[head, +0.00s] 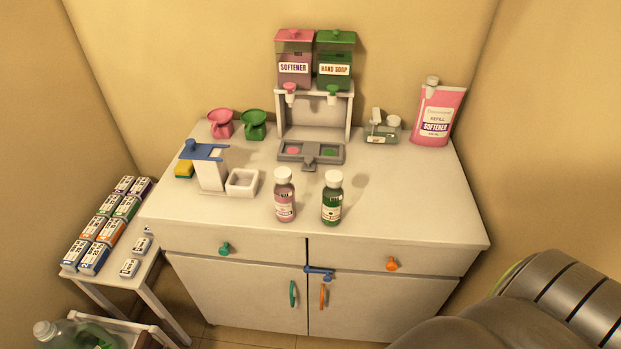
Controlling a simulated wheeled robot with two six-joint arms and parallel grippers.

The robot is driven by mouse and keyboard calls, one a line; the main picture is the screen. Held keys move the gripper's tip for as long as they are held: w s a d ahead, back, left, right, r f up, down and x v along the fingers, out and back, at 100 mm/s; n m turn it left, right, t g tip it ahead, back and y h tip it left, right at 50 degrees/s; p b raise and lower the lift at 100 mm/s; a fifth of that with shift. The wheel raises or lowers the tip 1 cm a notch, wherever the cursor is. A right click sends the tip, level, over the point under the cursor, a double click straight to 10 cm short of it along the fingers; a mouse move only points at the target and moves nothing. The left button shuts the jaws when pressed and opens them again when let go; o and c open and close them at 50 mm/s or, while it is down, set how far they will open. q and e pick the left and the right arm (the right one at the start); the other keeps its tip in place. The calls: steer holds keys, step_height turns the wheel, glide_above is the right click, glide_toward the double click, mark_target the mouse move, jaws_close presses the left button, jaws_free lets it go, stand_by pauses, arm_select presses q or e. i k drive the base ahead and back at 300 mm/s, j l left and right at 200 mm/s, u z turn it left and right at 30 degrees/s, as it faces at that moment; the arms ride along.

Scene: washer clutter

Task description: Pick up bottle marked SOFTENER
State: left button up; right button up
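A small bottle with pinkish contents and a white cap (285,201) stands upright near the front middle of the white cabinet top. Its label is too small to read. A green bottle with a white cap (332,204) stands upright just to its right, apart from it. The word SOFTENER is readable on a pink refill pack (428,105) at the back right and on the pink-lidded dispenser tank (294,70) at the back. Neither gripper is in view.
The green HAND SOAP tank (335,70) stands beside the softener tank, above a grey drip tray (297,150). A blue-topped white stand (210,172) and a white box (242,183) are left of the bottles. The cabinet top (420,205) is clear at the front right.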

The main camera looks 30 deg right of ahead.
mark_target(285, 194)
steer(key=z, duration=0.8)
